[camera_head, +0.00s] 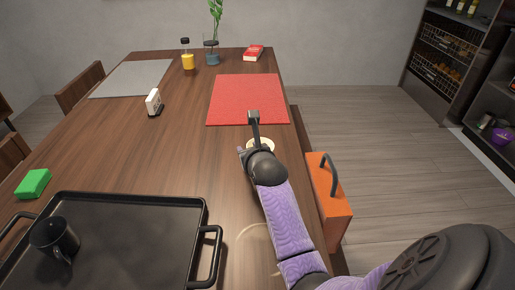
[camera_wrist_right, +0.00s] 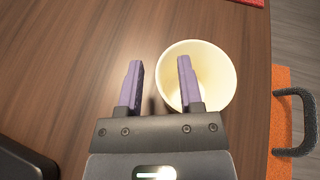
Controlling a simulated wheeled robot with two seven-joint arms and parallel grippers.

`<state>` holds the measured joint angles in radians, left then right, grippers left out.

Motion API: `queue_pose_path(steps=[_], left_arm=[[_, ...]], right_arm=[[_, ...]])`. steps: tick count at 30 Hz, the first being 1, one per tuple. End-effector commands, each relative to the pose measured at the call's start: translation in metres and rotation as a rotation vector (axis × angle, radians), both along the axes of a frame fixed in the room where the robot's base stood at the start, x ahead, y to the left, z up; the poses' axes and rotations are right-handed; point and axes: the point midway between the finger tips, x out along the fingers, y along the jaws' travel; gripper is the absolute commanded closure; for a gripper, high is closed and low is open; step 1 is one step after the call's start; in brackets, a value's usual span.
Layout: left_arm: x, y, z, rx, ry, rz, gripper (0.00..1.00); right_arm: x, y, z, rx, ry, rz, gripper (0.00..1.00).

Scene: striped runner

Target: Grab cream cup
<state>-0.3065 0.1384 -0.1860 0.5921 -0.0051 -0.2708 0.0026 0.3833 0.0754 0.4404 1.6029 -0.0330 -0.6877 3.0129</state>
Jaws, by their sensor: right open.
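The cream cup (camera_wrist_right: 213,62) stands on the wooden table, seen from above in the right wrist view. In the head view only part of its rim (camera_head: 269,145) shows; my right gripper and wrist hide the rest. My right gripper (camera_wrist_right: 160,68) is open. In the wrist view its right finger overlaps the cup's opening, and its left finger is to the left of the cup over bare table. I cannot tell whether a finger touches the cup. The gripper also shows in the head view (camera_head: 249,135). My left gripper is not in view.
A black tray (camera_head: 165,235) holding a dark mug (camera_head: 55,238) is at the front left. A green block (camera_head: 33,183), a small white item (camera_head: 153,101) and a red mat (camera_head: 250,98) lie on the table. An orange case (camera_head: 328,203) is beside the right edge. The table's middle is clear.

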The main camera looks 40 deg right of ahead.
Motion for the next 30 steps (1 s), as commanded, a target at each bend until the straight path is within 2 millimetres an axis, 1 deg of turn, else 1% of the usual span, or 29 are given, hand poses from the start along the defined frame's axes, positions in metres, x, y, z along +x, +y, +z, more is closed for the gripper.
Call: queue_pose_path(steps=[1,2,3,5,6,8,17,27,30], left_arm=[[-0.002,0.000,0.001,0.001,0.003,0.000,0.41],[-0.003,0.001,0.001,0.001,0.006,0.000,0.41],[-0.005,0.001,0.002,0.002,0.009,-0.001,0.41],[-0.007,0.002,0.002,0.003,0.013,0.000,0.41],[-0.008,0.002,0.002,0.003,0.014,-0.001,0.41],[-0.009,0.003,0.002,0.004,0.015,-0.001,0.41],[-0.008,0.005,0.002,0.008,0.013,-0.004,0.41],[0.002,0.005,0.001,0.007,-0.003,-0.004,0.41],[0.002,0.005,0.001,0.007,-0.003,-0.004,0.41]], right_arm=[[0.000,0.000,0.001,0.000,0.000,0.000,0.53],[0.000,0.000,0.001,0.000,0.000,0.000,0.58],[0.000,0.000,0.001,0.000,0.000,0.000,0.66],[0.000,0.000,0.001,0.000,0.000,0.000,0.79],[0.000,0.000,0.001,-0.001,0.000,0.000,0.87],[0.000,0.000,0.001,-0.001,0.000,0.000,1.00],[0.000,0.000,0.000,0.000,0.001,0.001,1.00],[0.000,0.000,0.000,0.000,0.002,0.001,1.00],[0.000,0.000,0.000,0.001,0.003,0.001,1.00]])
